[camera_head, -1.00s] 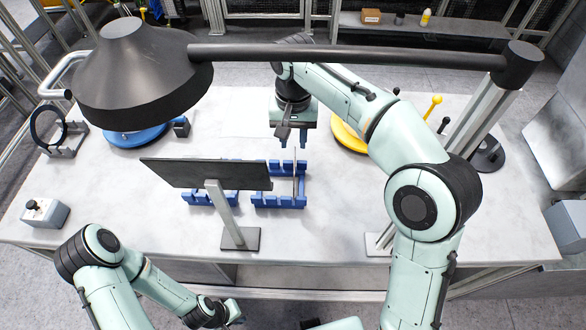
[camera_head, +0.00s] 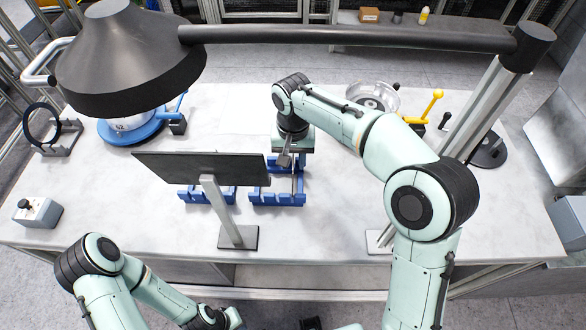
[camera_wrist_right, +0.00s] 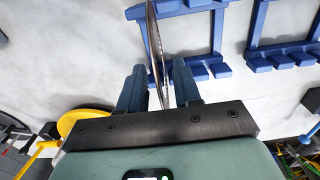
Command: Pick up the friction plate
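The friction plate (camera_wrist_right: 154,42) is a thin disc seen edge-on in the right wrist view. It stands upright at the blue rack (camera_wrist_right: 213,30), which also shows in the head view (camera_head: 277,199). My right gripper (camera_wrist_right: 159,88) is open, with one blue finger on each side of the plate. Gaps show between the plate and the fingers. In the head view this gripper is low over the rack and hides most of the plate. My left gripper (camera_head: 226,319) is at the bottom edge of the head view, clear of the table; its fingers are not clear.
A dark monitor panel (camera_head: 200,168) on a stand is left of the rack. A large black lamp-like hood (camera_head: 130,60) and its bar (camera_head: 350,35) cross above the table. A silver bowl-shaped part (camera_head: 373,96) and a yellow lever (camera_head: 432,104) are at the back right.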

